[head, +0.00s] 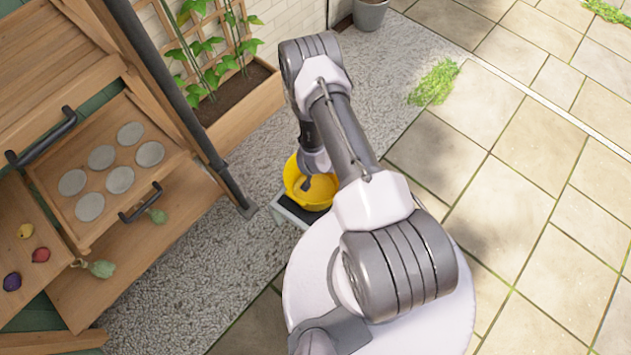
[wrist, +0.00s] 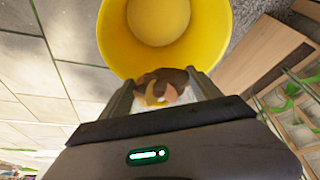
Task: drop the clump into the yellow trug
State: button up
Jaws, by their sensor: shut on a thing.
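The yellow trug (head: 294,181) stands on a small dark-topped stand below my arm in the head view. In the wrist view the trug (wrist: 112,38) is open toward me, and its visible floor is bare. My gripper (wrist: 163,88) is shut on the clump (wrist: 160,80), a brown lump with paler pieces. The clump shows between the two fingers at the trug's near rim; I cannot tell its height above the rim. In the head view my wrist hides part of the trug, and the clump cannot be made out.
The stand (head: 287,212) sits on gravel (head: 225,245). A wooden planter (head: 240,106) with a trellis and a wooden bench with a drawer (head: 110,165) are to the left. A dark post (head: 180,90) rises between them. Paving (head: 540,200) on the right is clear.

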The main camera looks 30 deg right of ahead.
notch_tip(320, 180, down, 2)
jog(key=shift+f+b, duration=0.25)
jog(key=shift+b, duration=0.3)
jog(key=shift+r, duration=0.1)
jog(key=o, duration=1.6)
jog(key=p+v, duration=0.6)
jog(key=v, duration=1.1)
jog(key=shift+r+p, duration=0.25)
jog(key=shift+p, duration=0.05)
jog(key=shift+w, duration=0.1)
